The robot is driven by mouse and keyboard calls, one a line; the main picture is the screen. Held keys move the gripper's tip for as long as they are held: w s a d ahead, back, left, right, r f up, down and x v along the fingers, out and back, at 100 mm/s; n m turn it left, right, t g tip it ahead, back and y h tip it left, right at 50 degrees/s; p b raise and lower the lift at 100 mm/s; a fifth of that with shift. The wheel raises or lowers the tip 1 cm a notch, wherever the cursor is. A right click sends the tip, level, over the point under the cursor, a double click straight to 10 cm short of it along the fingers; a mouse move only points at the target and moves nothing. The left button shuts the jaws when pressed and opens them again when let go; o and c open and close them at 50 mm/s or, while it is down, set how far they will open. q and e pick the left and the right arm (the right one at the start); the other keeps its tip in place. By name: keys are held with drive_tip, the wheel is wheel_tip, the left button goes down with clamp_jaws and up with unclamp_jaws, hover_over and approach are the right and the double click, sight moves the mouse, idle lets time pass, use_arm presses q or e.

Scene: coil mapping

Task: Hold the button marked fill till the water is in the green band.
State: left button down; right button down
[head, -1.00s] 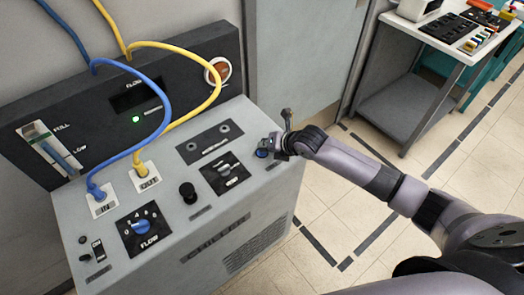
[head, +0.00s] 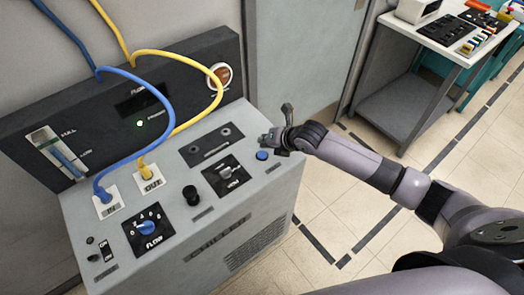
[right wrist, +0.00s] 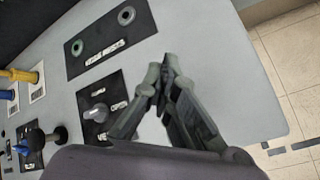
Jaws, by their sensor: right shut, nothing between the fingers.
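The grey chiller cabinet (head: 215,215) shows in the head view. A round blue button (head: 262,155) is on its top near the right edge; I cannot read a fill mark beside it. My right gripper (head: 268,139) is shut and empty, just behind and above this button, apparently apart from it. In the right wrist view the fingertips (right wrist: 165,66) meet above the bare grey top; the button does not show there. The level gauge (head: 57,154), marked full and low, is on the dark back panel, with blue water in its tube. Its green band is too small to judge. My left gripper is not in view.
A blue hose (head: 167,93) and a yellow hose (head: 221,88) arch over the cabinet to its sockets. The flow knob (head: 150,228), a black knob (head: 191,194) and a switch plate (head: 224,176) stand on top. A white-topped trolley (head: 405,95) is at the back right.

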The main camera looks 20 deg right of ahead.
wheel_tip(320, 180, up, 3)
drive_tip(key=shift+f+p, duration=0.1)
drive_tip(key=shift+p, duration=0.8)
drive_tip(key=shift+f, duration=0.1)
